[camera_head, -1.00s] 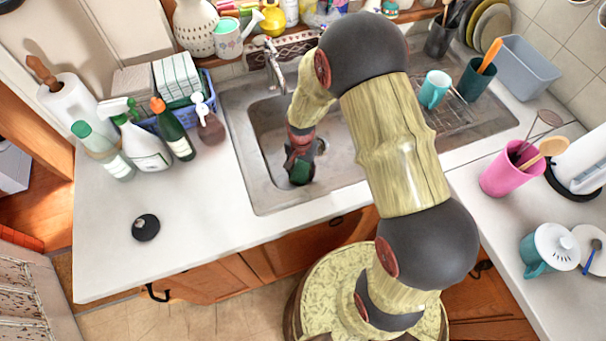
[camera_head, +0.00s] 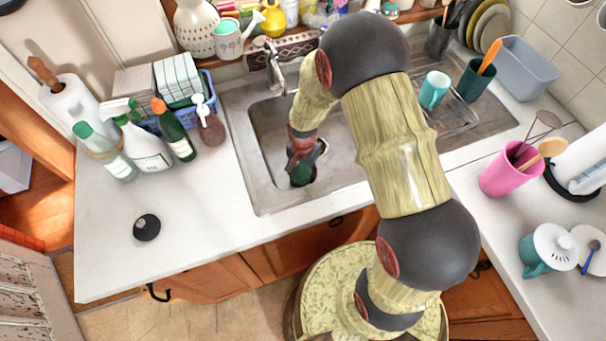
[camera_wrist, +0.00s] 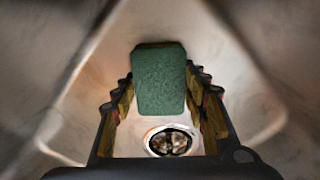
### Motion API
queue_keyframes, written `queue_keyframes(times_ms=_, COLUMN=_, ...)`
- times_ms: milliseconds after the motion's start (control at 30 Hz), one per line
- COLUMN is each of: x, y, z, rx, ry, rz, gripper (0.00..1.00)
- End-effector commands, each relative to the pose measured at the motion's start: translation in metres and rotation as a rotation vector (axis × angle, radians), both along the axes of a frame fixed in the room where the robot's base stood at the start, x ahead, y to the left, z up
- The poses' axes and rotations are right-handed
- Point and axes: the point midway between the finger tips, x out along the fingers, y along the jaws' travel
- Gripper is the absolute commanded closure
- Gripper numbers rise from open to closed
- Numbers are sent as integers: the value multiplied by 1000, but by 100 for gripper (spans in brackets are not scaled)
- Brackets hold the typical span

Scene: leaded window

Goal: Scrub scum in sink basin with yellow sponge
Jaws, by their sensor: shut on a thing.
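My gripper (camera_head: 302,166) is down inside the metal sink basin (camera_head: 268,128). It is shut on a sponge (camera_wrist: 160,82), which shows a dark green face between the fingers in the wrist view. No yellow part of the sponge is visible. The sponge also shows as a small green patch (camera_head: 301,175) at the gripper's tip in the head view, low in the basin near its front. The round drain (camera_wrist: 172,141) shows below the sponge in the wrist view. I cannot make out the scum, nor whether the sponge touches the basin floor.
The faucet (camera_head: 276,68) stands behind the basin. Bottles, including a white spray bottle (camera_head: 146,148), and a blue basket (camera_head: 152,124) are on the left. A teal mug (camera_head: 434,90) stands on the drainboard, and a pink cup (camera_head: 503,176) is at right. The front-left counter is mostly clear.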

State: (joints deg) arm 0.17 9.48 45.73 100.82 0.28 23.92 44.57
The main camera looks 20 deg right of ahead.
Motion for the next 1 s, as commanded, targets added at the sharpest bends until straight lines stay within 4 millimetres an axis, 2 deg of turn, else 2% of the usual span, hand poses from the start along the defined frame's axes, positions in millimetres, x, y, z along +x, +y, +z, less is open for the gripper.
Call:
queue_keyframes(times_ms=267, x=0, y=-10, z=-1, rx=-1, ry=-1, rz=-1, gripper=84)
queue_keyframes(times_ms=733, x=-1, y=11, z=0, rx=0, ry=0, rz=1, gripper=84)
queue_keyframes(times_ms=1000, x=0, y=5, z=0, rx=0, ry=0, rz=-2, gripper=84)
